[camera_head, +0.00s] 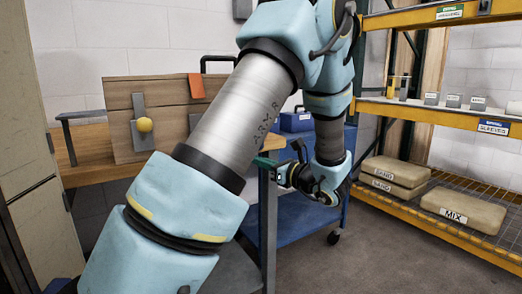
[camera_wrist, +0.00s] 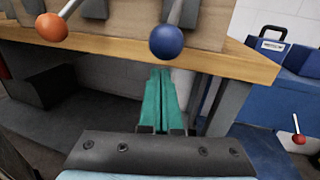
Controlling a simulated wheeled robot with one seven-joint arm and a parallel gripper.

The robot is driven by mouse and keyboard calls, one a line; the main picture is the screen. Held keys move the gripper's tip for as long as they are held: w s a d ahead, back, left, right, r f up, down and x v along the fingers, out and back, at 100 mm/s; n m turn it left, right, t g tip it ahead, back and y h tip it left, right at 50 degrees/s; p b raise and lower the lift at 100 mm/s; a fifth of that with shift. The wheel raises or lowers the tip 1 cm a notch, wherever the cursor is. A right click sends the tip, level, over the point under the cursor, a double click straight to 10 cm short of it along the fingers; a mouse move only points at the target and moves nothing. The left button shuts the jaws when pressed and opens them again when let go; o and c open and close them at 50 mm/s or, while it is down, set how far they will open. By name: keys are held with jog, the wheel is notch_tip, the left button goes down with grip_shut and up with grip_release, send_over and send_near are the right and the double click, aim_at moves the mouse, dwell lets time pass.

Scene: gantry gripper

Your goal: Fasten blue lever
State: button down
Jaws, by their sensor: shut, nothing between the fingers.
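The blue lever shows in the wrist view as a blue ball knob (camera_wrist: 166,41) on a grey shaft, in front of a wooden panel (camera_wrist: 130,15) above the bench edge. My gripper (camera_wrist: 160,72), with teal fingers, is shut and empty. In the wrist picture its tips appear just below the blue knob, apart from it. In the head view the teal fingers (camera_head: 264,162) show beside the bench's right end; my arm hides the blue lever there.
An orange knob (camera_wrist: 51,27) is left of the blue one. A blue toolbox (camera_head: 296,121) stands behind my arm. Shelves (camera_head: 440,118) with sacks are at right. Floor is clear at lower right.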

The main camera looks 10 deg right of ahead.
notch_tip(320, 180, up, 8)
jog(key=p, duration=0.7)
jog(key=shift+f, duration=0.15)
jog(key=s+d+f+p, duration=0.1)
jog(key=s+d, duration=0.3)
jog(key=s, duration=0.4)
jog(key=shift+f, duration=0.25)
dwell(0.5)
jog(key=shift+s+a, duration=0.1)
